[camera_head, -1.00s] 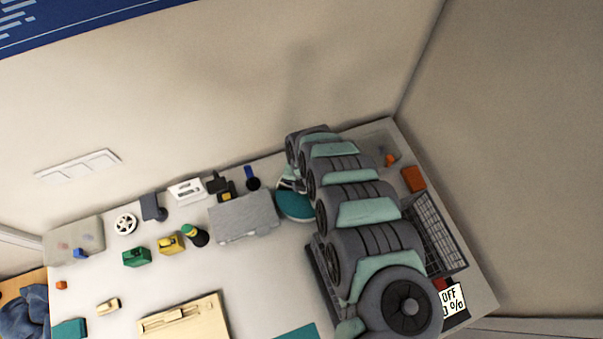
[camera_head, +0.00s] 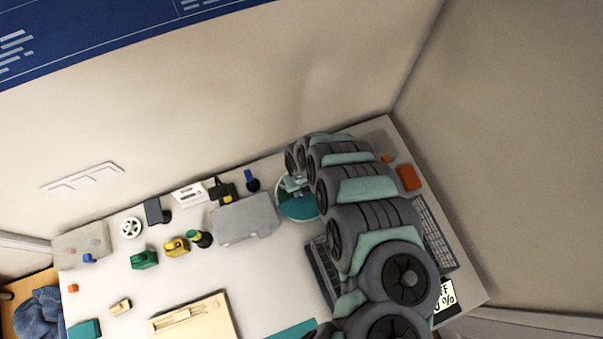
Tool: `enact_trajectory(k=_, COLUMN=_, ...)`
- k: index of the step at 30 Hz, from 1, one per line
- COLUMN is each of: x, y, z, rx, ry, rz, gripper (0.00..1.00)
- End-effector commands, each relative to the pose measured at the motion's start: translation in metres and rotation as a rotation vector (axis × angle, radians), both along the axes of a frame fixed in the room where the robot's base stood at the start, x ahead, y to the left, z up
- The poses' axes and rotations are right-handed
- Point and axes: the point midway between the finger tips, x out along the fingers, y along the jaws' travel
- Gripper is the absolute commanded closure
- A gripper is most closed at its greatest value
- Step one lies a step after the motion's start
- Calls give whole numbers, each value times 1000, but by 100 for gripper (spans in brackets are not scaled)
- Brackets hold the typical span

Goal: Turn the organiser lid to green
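A round teal disc with a pale rim (camera_head: 298,207), which looks like the organiser lid, lies near the back of the table, just right of a grey case. Only its front and left parts show clearly; my arm covers its right side. My gripper (camera_head: 293,184) is at the disc's back edge, low over it and partly hidden behind my arm links. Its fingers are too small and covered to tell open from shut, or whether they touch the disc. No green marking on the lid can be made out.
The grey case (camera_head: 243,219) stands left of the disc. A blue-topped item (camera_head: 252,180) and a black and yellow item (camera_head: 224,192) stand behind. Green (camera_head: 145,260) and yellow (camera_head: 176,247) blocks are further left. An orange block (camera_head: 408,178) lies right of my arm.

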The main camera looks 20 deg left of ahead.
Motion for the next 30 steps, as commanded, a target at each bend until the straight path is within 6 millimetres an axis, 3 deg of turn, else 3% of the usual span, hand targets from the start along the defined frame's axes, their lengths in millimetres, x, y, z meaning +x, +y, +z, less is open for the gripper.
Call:
enact_trajectory(k=9, x=0, y=0, z=-1, rx=0, ry=0, rz=0, gripper=100)
enact_trajectory(k=10, x=0, y=0, z=-1, rx=0, ry=0, rz=0, gripper=66)
enact_trajectory(k=18, x=0, y=0, z=0, rx=1, ry=-1, rz=0, gripper=45)
enact_trajectory(k=26, x=0, y=0, z=1, rx=1, ry=-1, rz=-1, gripper=45)
enact_trajectory(k=30, x=2, y=0, z=10, rx=1, ry=-3, rz=-2, gripper=45)
